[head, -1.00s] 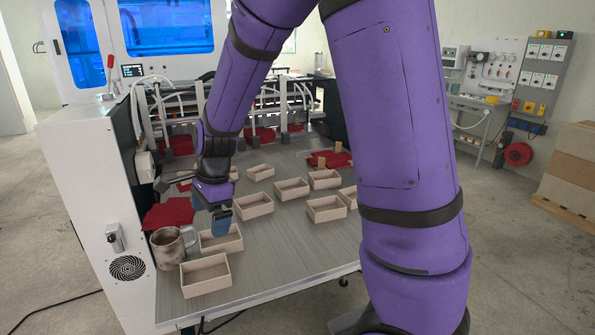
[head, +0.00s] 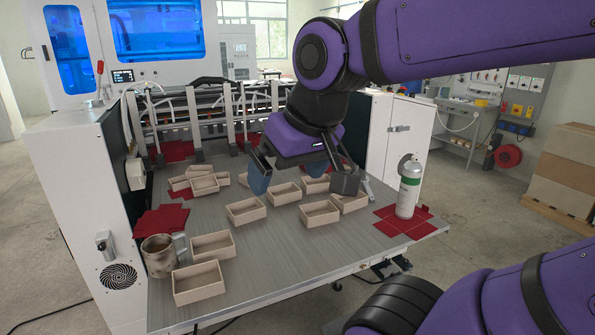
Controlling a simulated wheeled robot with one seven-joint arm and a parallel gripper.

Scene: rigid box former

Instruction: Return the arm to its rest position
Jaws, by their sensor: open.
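My gripper (head: 301,180) is in the head view, above the back middle of the metal table (head: 320,245). Its two blue-tipped fingers are spread apart, with nothing between them that I can see. My purple arm reaches in from the right and is raised, with the wrist high over the table. Several open beige boxes (head: 246,210) stand below and around the gripper, apart from it as far as I can tell. Part of the table behind the wrist is hidden.
A metal mug (head: 158,257) stands at the table's left edge beside a box (head: 199,283). A white and green spray can (head: 408,188) stands on a red flat blank (head: 385,222) at the right. White machine housings border the table. The table's front middle is clear.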

